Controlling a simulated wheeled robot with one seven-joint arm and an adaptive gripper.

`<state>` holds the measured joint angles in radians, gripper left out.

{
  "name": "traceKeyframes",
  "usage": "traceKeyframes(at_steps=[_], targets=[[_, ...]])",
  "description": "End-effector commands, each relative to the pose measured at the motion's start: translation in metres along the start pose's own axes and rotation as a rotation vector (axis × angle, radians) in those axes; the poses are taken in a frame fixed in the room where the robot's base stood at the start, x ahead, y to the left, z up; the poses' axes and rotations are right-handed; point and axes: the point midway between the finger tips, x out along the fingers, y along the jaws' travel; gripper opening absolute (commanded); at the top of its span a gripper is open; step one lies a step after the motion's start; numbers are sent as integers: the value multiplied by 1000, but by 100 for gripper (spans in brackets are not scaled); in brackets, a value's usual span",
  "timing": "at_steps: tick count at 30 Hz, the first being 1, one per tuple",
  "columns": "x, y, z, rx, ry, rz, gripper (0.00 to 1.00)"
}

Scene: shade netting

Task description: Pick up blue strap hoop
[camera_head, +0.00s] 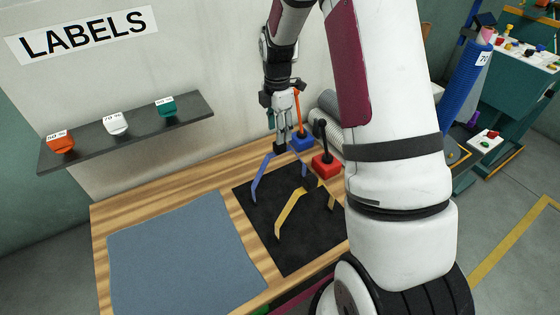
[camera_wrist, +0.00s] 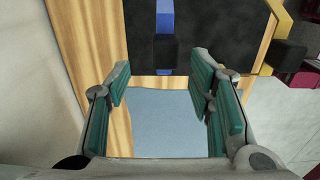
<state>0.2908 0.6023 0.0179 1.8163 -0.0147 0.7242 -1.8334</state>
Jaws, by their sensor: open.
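The blue strap hoop (camera_head: 261,174) stands on the black mat (camera_head: 268,228), its legs spread and a dark grip piece at its top. My gripper (camera_head: 280,137) is open and points down just above that dark piece. The wrist view shows my gripper (camera_wrist: 159,72) with its teal finger pads apart. The blue strap (camera_wrist: 166,13) and its dark piece (camera_wrist: 167,50) lie beyond the fingertips there, between their lines. I cannot tell whether a finger touches the hoop.
A yellow strap hoop (camera_head: 288,212) stands on the same mat, nearer and right. Blue (camera_head: 301,143) and red (camera_head: 326,166) blocks with levers stand behind. A blue-grey mat (camera_head: 182,256) lies empty at left. A shelf (camera_head: 130,134) with labels hangs on the wall.

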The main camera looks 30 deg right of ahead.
Motion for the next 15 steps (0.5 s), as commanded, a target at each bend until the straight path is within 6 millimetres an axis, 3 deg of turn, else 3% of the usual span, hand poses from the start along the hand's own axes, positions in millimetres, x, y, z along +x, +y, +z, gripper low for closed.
traceKeyframes(at_steps=[5,15], targets=[[10,-2,0,0,0,-1,48],[52,-7,3,0,0,-2,48]])
